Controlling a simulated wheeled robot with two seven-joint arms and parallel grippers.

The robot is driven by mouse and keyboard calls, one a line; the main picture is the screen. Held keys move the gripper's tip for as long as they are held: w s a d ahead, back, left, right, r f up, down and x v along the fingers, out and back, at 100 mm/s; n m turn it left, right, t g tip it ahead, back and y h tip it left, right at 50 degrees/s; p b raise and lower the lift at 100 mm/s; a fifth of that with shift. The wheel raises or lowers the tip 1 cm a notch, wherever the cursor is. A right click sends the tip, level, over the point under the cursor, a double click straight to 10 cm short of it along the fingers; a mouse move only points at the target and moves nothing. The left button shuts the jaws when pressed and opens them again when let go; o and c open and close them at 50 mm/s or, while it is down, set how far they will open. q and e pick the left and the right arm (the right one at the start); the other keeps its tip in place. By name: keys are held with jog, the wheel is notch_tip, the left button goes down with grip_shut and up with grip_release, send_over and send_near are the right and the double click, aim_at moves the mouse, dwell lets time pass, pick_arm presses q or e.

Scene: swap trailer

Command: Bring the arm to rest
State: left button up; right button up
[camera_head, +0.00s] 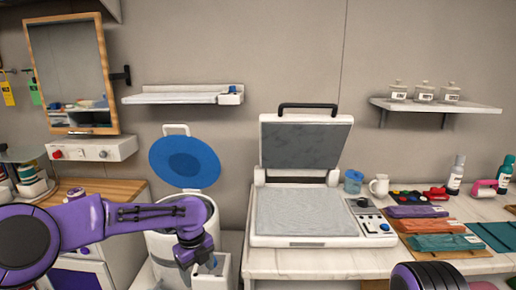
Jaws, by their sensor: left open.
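My left arm, purple, comes in from the left. Its gripper (208,266) points down in front of the white bin and over a small white box (212,276) low in the picture. The gripper is open, and I see nothing held in it. A dark, purple-edged part of my right arm shows at the bottom right edge; the right gripper is not in view.
A white bin (165,250) with a raised blue lid (185,162) stands behind my left arm. An open press (305,212) sits on the white counter (300,263). Folded cloths (444,243), a mug (379,186) and bottles (455,175) lie to its right. Shelves (182,98) hang above.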

pick_arm(q)
jog(key=w+d+f+n+t+h, duration=0.35)
jog(key=d+n, duration=0.35)
jog(key=n, duration=0.4)
jog(key=s+a+f+n+t+y, duration=0.1)
jog(key=s+a+f+n, duration=0.2)
jog(key=s+f+n, duration=0.4)
jog(key=s+a+f+n+t+y, duration=0.1)
jog(key=s+a+f+n+t, duration=0.15)
jog(key=s+f+n, duration=0.45)
jog(key=s+a+f+n+g+y, duration=0.2)
jog(key=s+a, duration=0.5)
jog(key=s, duration=0.6)
jog(key=s+a+f+n+g+y, duration=0.2)
jog(key=s+a+f+n, duration=0.3)
jog(key=s, duration=0.8)
jog(key=a+n+y, duration=0.1)
jog(key=a, duration=0.2)
jog(key=shift+a+f, duration=0.1)
